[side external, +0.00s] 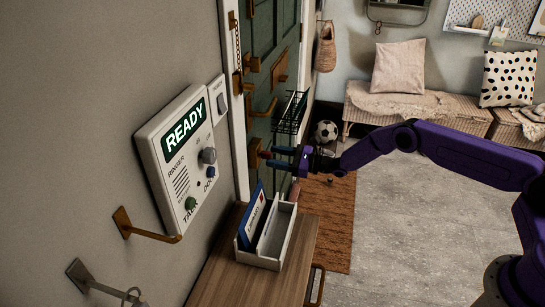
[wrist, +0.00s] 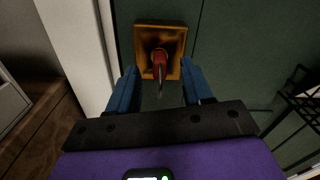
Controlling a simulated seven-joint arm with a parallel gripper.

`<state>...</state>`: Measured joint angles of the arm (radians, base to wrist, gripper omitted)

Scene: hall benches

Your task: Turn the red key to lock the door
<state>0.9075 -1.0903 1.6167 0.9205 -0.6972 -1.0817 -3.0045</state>
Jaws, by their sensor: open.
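The green door (side external: 261,30) stands in its white frame at the centre left of the side view. In the wrist view a square brass lock plate (wrist: 143,38) is on the door, with the red key (wrist: 158,58) in its middle. A thin dark piece hangs below the key. My gripper (wrist: 158,68) is open, with one blue finger on each side of the key and visible gaps to it. In the side view my gripper (side external: 267,158) is level with the lock, fingers pointing at the door. The key is too small there to judge its angle.
A wooden cabinet (side external: 222,280) with a white letter tray (side external: 262,262) stands below my gripper. A brass door handle (side external: 266,112) and a black wire basket (side external: 290,112) are above it on the door. A white intercom panel (side external: 160,150) is on the left wall.

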